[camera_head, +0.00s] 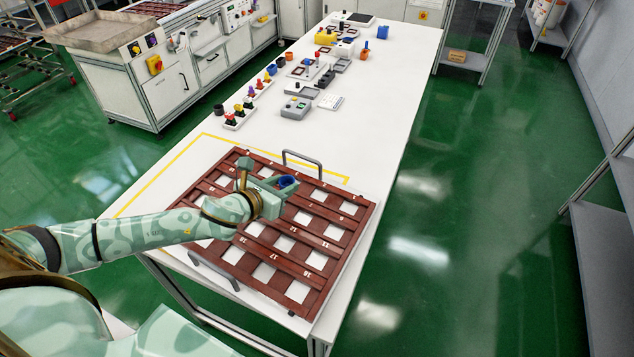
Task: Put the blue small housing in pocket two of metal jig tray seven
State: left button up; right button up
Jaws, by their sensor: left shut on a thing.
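The jig tray (356,203) is a dark red-brown grid with several numbered, pale-floored pockets and a handle at each of two sides. It lies on the near end of the white table. My left arm and gripper hide several pockets and numbers, and pocket two cannot be made out clearly. My right gripper is not in view.
A yellow line (163,168) marks the table around the tray's far left. Beyond are rows of small coloured parts (240,117), a grey control box (295,108) and a yellow box (326,36). A machine bench (175,85) stands left; the green floor at right is clear.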

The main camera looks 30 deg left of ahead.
pick_arm(q)
jog(key=w+a+r+p, duration=0.25)
jog(key=a+r, duration=0.25)
jog(key=a, duration=0.3)
jog(key=n+y+b, duration=0.1)
jog(key=b, duration=0.2)
send_over(323, 188)
jog(key=s+a, duration=0.2)
jog(key=s, duration=0.2)
jog(key=f, duration=0.8)
jog(key=shift+d+f, duration=0.2)
jog(key=shift+d, duration=0.05)
jog(key=shift+w+d+f+b, duration=0.1)
jog(key=shift+d+f+b, duration=0.2)
jog(key=shift+d+f, duration=0.05)
jog(key=f, duration=0.1)
jog(key=f+b, duration=0.2)
jog(key=shift+d+f, duration=0.35)
jog(key=shift+f, duration=0.05)
jog(key=shift+c, duration=0.3)
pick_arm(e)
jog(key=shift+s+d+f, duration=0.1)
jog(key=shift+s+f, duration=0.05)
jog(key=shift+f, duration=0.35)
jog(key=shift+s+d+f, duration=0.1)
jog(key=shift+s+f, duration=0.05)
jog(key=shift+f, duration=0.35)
pick_arm(q)
jog(key=o, duration=1)
jog(key=shift+r, duration=0.1)
